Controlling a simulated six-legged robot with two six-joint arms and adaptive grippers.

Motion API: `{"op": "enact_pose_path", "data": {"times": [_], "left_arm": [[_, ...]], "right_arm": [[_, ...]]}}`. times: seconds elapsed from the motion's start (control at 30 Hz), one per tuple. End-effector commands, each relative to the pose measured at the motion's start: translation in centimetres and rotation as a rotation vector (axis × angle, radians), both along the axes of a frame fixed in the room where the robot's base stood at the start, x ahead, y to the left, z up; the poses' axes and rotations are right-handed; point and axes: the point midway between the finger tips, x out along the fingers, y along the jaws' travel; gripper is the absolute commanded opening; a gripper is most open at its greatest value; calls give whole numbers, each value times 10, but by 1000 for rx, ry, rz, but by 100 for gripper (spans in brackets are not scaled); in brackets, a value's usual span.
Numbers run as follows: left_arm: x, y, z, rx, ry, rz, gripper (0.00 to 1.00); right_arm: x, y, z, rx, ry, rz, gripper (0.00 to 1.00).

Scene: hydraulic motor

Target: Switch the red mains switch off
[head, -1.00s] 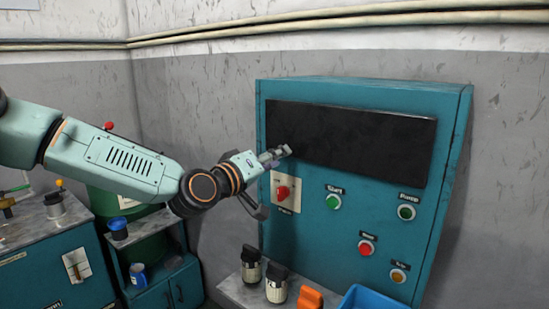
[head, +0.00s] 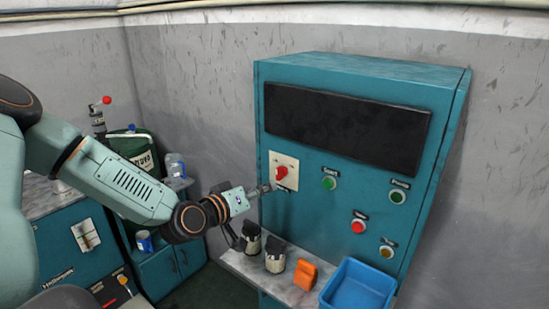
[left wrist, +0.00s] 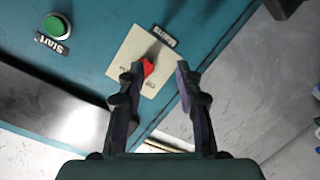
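The red mains switch (head: 281,173) is a small red knob on a cream plate (head: 290,161) at the left of the teal control cabinet. In the left wrist view the red knob (left wrist: 147,67) sits on the plate (left wrist: 136,49) beside the left-hand fingertip, partly behind it. I cannot tell whether they touch. My left gripper (head: 267,188) is at the cabinet front, just below and left of the knob in the head view. Its fingers (left wrist: 159,69) are spread in the wrist view, with nothing held between them. The switch's setting is not clear. My right gripper is not visible.
The cabinet has a black panel (head: 345,125), a green Start button (head: 329,183), a red button (head: 358,227) and others. On the ledge below stand dark-capped parts (head: 275,256), an orange part (head: 305,274) and a blue bin (head: 358,288). A teal bench (head: 75,260) is left.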

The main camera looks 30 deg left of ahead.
Motion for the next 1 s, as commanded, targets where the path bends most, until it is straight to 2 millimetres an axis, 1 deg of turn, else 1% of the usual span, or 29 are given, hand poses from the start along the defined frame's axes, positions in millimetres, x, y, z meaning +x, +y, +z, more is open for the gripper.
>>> {"op": "enact_pose_path", "data": {"times": [0.03,0.13,0.2,0.3,0.4,0.57,0.67,0.9,1.0], "left_arm": [[-9,1,-1,48,0,-9,35],[-23,1,-4,196,-49,-38,35],[-27,0,2,295,-107,-54,35],[-26,-2,15,414,-191,-66,35],[-26,-2,24,496,-240,-68,35],[-23,-1,26,543,-253,-66,35],[-17,-2,25,544,-251,-67,35],[4,-4,24,544,-252,-69,35],[13,-4,24,543,-250,-68,35]], "right_arm": [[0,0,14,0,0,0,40],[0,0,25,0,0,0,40],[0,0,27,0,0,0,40],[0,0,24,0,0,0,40],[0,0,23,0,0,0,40],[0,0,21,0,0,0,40],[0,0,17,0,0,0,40],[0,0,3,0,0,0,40],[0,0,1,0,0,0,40]]}}
